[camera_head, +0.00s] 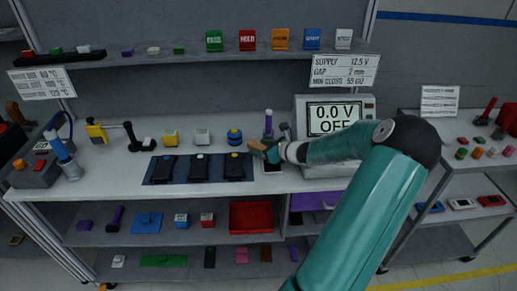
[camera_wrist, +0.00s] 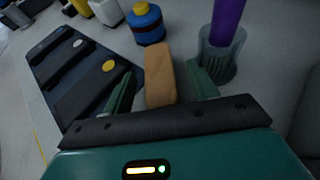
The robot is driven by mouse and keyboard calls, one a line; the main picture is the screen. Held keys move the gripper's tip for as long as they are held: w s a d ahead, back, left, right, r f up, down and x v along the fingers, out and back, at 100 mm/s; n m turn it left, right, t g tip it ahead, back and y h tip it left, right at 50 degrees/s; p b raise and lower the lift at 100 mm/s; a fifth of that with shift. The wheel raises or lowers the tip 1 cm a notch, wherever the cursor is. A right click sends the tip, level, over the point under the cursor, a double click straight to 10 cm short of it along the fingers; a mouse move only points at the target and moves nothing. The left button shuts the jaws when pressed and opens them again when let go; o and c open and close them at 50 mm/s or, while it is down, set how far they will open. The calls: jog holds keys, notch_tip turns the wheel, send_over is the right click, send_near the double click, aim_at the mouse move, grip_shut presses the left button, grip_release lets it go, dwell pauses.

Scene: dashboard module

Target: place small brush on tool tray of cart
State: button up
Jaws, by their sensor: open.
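A tan, rounded block-like piece (camera_wrist: 159,75), possibly the small brush, is between my gripper's fingers in the wrist view. My gripper (camera_wrist: 160,92) is open around it, with gaps on both sides. Its lower end is hidden by the gripper. In the head view my gripper (camera_head: 266,151) is low over the workbench, in front of the purple-handled tool, and the tan piece (camera_head: 257,145) shows at its tip. The cart (camera_head: 462,152) stands at the right, with several small coloured parts on top. I cannot tell which part of it is the tool tray.
A purple tool (camera_wrist: 228,20) stands in a grey cup (camera_wrist: 218,55) close to my right finger. A blue-and-yellow bottle (camera_wrist: 146,22) is behind. A dark mat (camera_head: 152,179) with black modules lies left. The power supply (camera_head: 364,107) stands right. A floor gap separates bench and cart.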

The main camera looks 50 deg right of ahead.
jog(key=c, duration=1.1)
jog(key=shift+c, duration=0.2)
